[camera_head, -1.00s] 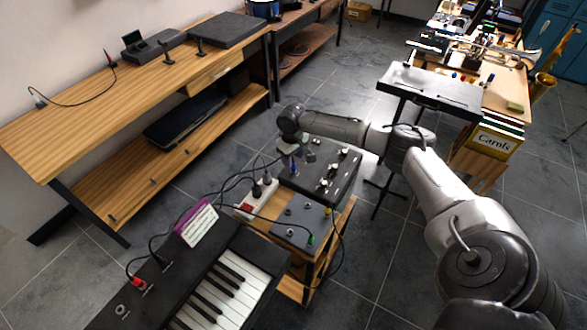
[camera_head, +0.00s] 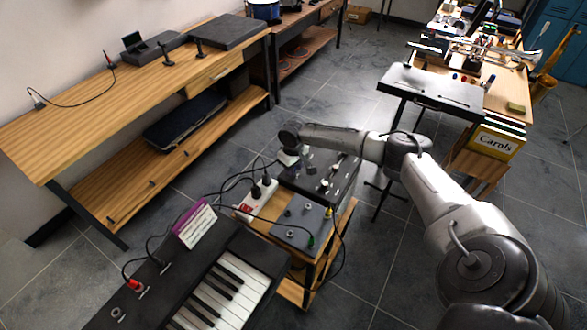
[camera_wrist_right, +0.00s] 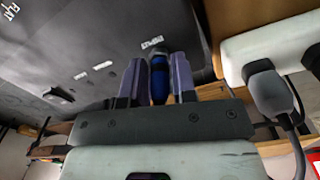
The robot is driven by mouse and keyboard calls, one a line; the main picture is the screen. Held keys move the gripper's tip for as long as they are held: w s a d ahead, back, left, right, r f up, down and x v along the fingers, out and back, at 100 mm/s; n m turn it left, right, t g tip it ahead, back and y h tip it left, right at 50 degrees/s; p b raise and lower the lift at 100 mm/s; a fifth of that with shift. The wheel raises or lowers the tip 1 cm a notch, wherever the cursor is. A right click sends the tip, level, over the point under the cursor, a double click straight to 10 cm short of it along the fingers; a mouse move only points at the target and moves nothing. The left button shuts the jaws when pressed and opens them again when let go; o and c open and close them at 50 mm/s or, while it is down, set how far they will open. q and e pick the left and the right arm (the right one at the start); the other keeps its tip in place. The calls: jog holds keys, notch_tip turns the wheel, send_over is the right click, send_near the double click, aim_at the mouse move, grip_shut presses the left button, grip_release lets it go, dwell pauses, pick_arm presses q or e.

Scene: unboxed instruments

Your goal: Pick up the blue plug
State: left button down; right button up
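The blue plug (camera_wrist_right: 158,84) shows in the right wrist view, with its far end at the face of a dark grey box (camera_wrist_right: 80,50) beside some small white lettering. My right gripper (camera_wrist_right: 159,78) has one finger on each side of the plug. In the head view my right gripper (camera_head: 293,170) is low at the left edge of the dark box (camera_head: 335,172), and the plug is mostly hidden there. My left gripper is not in view.
A white power strip (camera_head: 252,208) with dark plugs and cables lies just left of the box. It shows close on the right in the wrist view (camera_wrist_right: 285,45). A grey pedal (camera_head: 300,226) and a keyboard (camera_head: 222,290) are nearer. A wooden bench (camera_head: 70,118) stands left.

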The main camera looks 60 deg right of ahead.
grip_shut()
jog(key=shift+r, duration=0.1)
